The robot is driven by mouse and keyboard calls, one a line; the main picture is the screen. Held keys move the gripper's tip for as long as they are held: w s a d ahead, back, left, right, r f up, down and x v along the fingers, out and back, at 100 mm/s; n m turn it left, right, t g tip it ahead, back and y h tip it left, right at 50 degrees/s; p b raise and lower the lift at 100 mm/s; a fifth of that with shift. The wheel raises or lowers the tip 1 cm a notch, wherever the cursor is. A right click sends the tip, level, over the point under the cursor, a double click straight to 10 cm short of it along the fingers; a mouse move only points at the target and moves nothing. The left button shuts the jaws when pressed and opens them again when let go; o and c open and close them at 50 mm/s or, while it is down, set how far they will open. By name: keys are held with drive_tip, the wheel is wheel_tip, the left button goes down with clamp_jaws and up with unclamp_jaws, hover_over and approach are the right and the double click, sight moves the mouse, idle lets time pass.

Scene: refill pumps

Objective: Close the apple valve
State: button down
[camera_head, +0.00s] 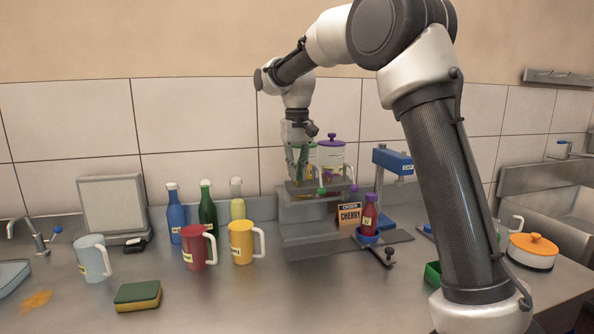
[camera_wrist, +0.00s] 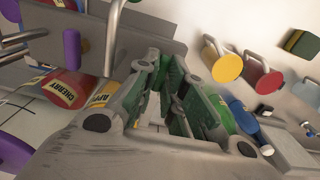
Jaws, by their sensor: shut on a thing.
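My gripper (camera_head: 302,178) is at the dispenser shelf, pointing down, in front of the apple dispenser, which it largely hides in the head view. A green valve knob (camera_head: 321,190) shows just right of the fingers. In the wrist view, the apple label (camera_wrist: 101,94) is beside my gripper (camera_wrist: 168,85), whose fingers are closed around the apple valve. The valve's exact angle is hidden by the fingers. The cherry dispenser (camera_head: 331,158) with a purple lid stands to the right, with its purple valve knob (camera_head: 354,188). Its cherry label (camera_wrist: 62,92) shows in the wrist view.
An order sign (camera_head: 349,214) reads cherry. A red mug (camera_head: 194,247), a yellow mug (camera_head: 241,242) and several bottles stand to the left. A blue press-like stand (camera_head: 392,161) is close on the right.

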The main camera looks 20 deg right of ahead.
drive_tip(key=shift+m, duration=0.4)
drive_tip(key=m, duration=1.3)
drive_tip(key=shift+m, duration=2)
drive_tip(key=c, duration=1.5)
unclamp_jaws()
drive_tip(key=shift+r, duration=0.15)
